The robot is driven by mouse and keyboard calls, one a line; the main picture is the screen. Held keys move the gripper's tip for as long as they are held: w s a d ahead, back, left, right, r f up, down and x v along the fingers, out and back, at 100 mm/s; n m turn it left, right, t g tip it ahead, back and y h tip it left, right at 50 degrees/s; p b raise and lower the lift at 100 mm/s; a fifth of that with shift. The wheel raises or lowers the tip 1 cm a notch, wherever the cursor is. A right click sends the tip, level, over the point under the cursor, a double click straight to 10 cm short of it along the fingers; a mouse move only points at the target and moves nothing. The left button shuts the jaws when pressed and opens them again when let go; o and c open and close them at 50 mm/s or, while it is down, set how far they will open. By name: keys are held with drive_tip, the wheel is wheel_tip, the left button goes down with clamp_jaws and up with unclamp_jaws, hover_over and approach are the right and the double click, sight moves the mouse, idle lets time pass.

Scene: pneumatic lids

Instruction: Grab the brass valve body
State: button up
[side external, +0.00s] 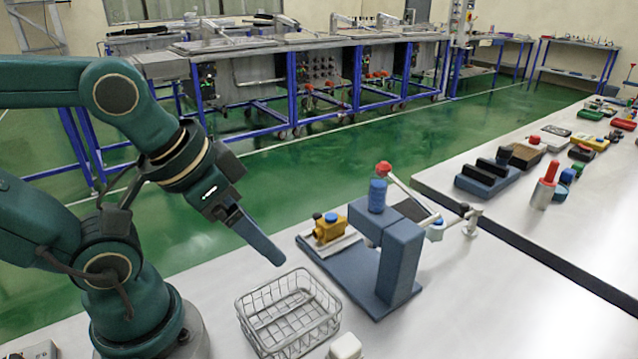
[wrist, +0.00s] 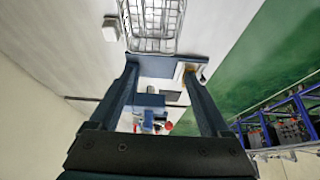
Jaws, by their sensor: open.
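The brass valve body (side external: 327,228) is a small yellow block with a blue cap and a dark knob. It sits on a light strip at the left of the blue-grey press fixture (side external: 350,275). My gripper (side external: 281,261) is in the air to the left of the valve body, pointing down and right, apart from it. In the wrist view my gripper (wrist: 160,68) has its two fingers spread with nothing held between them. The fixture (wrist: 172,63) shows beyond the fingers there.
A wire basket (side external: 288,318) stands on the white table in front of the fixture; it also shows in the wrist view (wrist: 152,45). A small white block (side external: 346,347) lies near the basket. The fixture's upright post (side external: 400,262) and lever arm (side external: 410,193) stand right of the valve body.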

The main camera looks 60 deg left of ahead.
drive_tip(key=w+a+f+t+y, duration=0.1)
drive_tip(key=w+a+f+y, duration=0.15)
drive_tip(key=w+a, duration=0.6)
drive_tip(key=m+t+h, duration=0.2)
drive_tip(key=t+h, duration=0.1)
drive_tip(key=t, duration=0.2)
approach(329, 216)
drive_tip(key=w+a+f, duration=0.2)
drive_tip(key=w+f, duration=0.1)
drive_tip(key=shift+w, duration=0.1)
drive_tip(key=shift+s+d+r+t+h, duration=0.1)
drive_tip(key=shift+d+t+h, duration=0.2)
drive_tip(key=shift+h, duration=0.2)
drive_tip(key=shift+s+d+r+t+h, duration=0.1)
drive_tip(key=shift+d+t+h, duration=0.1)
drive_tip(key=shift+d+h, duration=0.25)
drive_tip(key=shift+w+f, duration=0.1)
drive_tip(key=shift+w, duration=0.05)
drive_tip(key=shift+x, duration=2.4)
clamp_jaws()
